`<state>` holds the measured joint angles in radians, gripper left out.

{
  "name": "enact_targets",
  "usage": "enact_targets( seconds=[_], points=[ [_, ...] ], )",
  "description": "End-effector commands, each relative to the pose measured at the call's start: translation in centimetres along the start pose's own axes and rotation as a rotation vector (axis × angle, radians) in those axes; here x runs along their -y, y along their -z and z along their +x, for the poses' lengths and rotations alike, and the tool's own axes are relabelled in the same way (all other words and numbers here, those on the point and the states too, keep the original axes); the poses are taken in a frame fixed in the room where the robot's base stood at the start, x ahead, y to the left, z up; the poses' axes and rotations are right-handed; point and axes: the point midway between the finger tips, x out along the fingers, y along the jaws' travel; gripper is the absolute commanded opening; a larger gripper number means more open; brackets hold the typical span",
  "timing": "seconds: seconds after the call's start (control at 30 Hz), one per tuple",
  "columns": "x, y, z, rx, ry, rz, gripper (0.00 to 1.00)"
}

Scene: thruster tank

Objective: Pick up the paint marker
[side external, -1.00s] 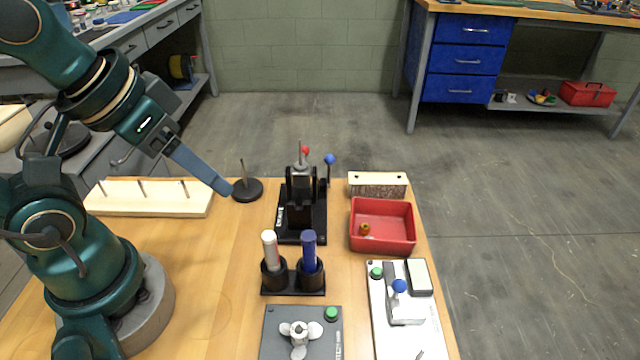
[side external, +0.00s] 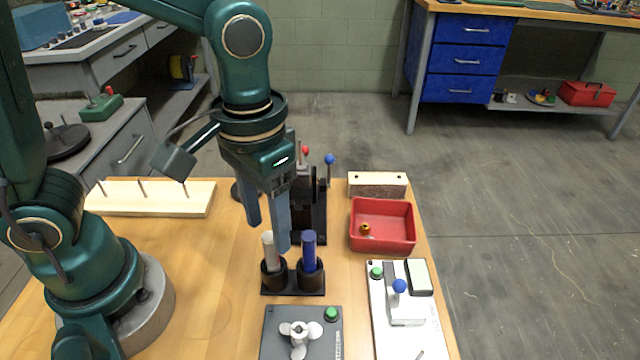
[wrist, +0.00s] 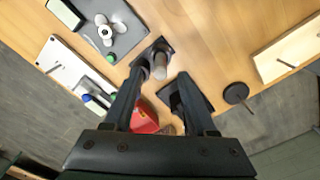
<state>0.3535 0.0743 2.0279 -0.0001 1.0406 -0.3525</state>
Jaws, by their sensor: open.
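Two upright markers stand in a black two-cup holder (side external: 293,290): a white one (side external: 268,250) on the left and a blue one (side external: 309,252) on the right. I cannot tell which of them is meant by the paint marker. My gripper (side external: 268,238) points down with open, empty fingers, close to the white marker and above the holder. In the wrist view the white marker (wrist: 159,67) appears between the fingertips (wrist: 163,72), without clear contact. The blue marker is not clearly visible there, probably hidden by a finger.
Behind the holder stands a black press-like fixture (side external: 318,222), partly hidden by my gripper. A red bin (side external: 383,243) and a white panel with a blue knob (side external: 385,335) are to the right. A grey plate with a propeller (side external: 275,345) lies in front. A pegged board (side external: 155,204) is left.

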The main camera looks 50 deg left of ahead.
Motion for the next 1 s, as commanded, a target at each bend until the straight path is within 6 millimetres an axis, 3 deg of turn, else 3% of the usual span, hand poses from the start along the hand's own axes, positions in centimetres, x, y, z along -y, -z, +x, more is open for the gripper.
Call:
enact_targets(
  seconds=[0.23, 0.57, 0.7, 0.73, 1.0],
  points=[
    [0.1, -0.1, 2.6, 0.003, 0.001, -0.001, 0.57],
    [0.0, 0.0, 3.0, -0.001, 0.0, -0.001, 0.57],
    [0.0, 0.0, 3.0, -0.001, 0.0, -0.001, 0.04],
    [0.0, 0.0, 3.0, -0.001, 0.0, -0.001, 0.0],
    [0.0, 0.0, 2.9, -0.001, 0.0, -0.001, 0.0]
  ],
)
